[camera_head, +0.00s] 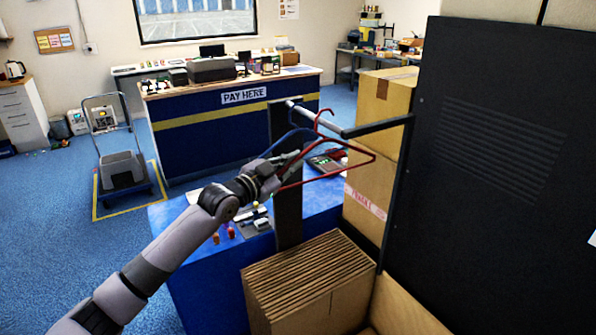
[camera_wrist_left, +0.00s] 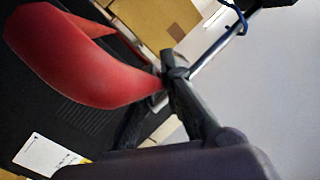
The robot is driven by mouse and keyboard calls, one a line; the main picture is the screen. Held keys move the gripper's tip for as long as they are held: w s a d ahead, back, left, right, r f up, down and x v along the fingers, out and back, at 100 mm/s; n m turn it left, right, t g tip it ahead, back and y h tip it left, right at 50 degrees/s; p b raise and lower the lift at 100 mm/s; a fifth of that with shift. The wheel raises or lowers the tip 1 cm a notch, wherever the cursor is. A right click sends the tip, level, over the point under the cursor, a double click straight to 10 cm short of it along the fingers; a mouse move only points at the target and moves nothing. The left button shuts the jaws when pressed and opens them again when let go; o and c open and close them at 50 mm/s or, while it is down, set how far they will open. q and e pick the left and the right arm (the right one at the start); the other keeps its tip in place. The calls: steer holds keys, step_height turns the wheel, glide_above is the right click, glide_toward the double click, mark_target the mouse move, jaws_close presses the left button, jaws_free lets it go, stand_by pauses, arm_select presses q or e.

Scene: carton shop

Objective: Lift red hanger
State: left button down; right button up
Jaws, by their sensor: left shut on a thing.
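The red hanger (camera_head: 373,156) is at the middle right of the head view, below and beside a metal rail (camera_head: 385,125). Its hook is close to the rail; I cannot tell whether it touches. My left gripper (camera_head: 288,162) is shut on the hanger's left part. In the left wrist view the red hanger (camera_wrist_left: 95,75) is large and close, its end between the dark fingers (camera_wrist_left: 170,78). A blue hanger (camera_head: 283,138) is just behind and left of the red one. My right gripper is not in view.
A tall black panel (camera_head: 500,150) fills the right side. Cartons (camera_head: 375,185) are stacked behind the rail. Flat cardboard (camera_head: 305,275) stands below it, beside a blue table (camera_head: 195,265). Open blue floor (camera_head: 60,210) lies to the left.

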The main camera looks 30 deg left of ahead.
arm_select(q)
steer(key=b+v, duration=0.4)
steer(key=v, duration=1.2)
steer(key=shift+b, duration=0.35)
steer(key=shift+s, duration=0.15)
steer(key=s+d+f+n+y, duration=0.1)
steer(key=s+d+f, duration=0.15)
steer(key=f, duration=0.45)
steer(key=s+d+f+y, duration=0.1)
steer(key=d+f, duration=0.3)
steer(key=f, duration=0.3)
steer(key=s+d+f+n+y, duration=0.1)
steer(key=s+d, duration=0.2)
steer(key=d, duration=1)
steer(key=shift+d+f+y, duration=0.25)
steer(key=shift+f+y, duration=0.05)
steer(key=shift+y, duration=0.1)
